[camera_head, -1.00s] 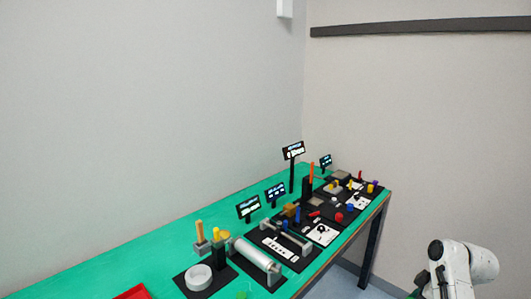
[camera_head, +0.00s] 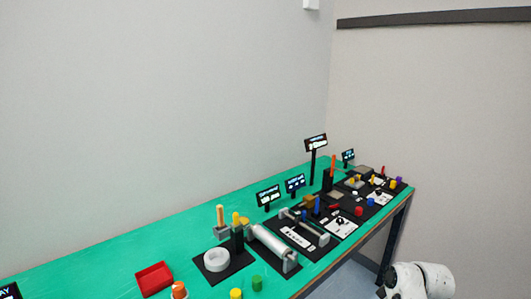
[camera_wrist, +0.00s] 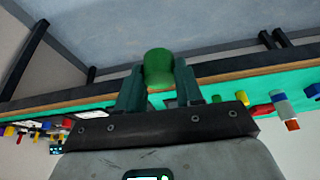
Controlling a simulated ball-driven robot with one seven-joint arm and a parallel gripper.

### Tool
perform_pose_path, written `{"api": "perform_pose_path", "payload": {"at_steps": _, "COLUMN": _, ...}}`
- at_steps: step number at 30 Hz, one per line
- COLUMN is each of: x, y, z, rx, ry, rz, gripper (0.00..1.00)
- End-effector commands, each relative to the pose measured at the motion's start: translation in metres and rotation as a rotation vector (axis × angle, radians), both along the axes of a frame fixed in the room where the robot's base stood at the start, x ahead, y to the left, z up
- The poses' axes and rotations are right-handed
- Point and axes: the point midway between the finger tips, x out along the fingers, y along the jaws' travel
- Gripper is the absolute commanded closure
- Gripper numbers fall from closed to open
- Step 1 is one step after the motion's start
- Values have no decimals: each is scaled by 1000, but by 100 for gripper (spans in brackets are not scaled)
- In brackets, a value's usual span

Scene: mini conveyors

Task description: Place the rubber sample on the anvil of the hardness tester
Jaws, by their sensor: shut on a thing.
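My gripper (camera_wrist: 158,75) is shut on a green cylinder (camera_wrist: 158,66) in the wrist view, with one dark finger on each side of it. The cylinder is clear of the table there. I cannot tell for sure that it is the rubber sample. In the head view my gripper is out of frame. Several small test stations stand on the green table, among them a black plate with a white ring (camera_head: 216,259) and a dark post (camera_head: 237,240). I cannot tell which one is the hardness tester, and no anvil can be made out.
The long green table (camera_head: 110,255) runs along the wall. A red tray (camera_head: 154,278) lies at its left. Green (camera_head: 257,283), yellow (camera_head: 237,294) and orange-and-white (camera_head: 179,290) pieces stand near the front edge. A roller (camera_head: 272,247) and small screens (camera_head: 316,143) stand farther right. Bare table lies behind the tray.

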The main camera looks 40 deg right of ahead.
Motion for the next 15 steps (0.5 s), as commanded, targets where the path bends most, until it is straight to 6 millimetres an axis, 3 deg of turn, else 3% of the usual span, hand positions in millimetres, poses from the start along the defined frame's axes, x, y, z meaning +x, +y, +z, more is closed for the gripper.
{"api": "perform_pose_path", "payload": {"at_steps": 1, "x": 14, "y": 24, "z": -12, "rx": 3, "ry": 2, "rz": 9, "gripper": 98}}
{"api": "perform_pose_path", "payload": {"at_steps": 6, "x": 52, "y": 99, "z": -37, "rx": 2, "ry": 2, "rz": -9, "gripper": 98}}
{"api": "perform_pose_path", "payload": {"at_steps": 15, "x": 81, "y": 235, "z": -72, "rx": 1, "ry": 3, "rz": -22, "gripper": 98}}
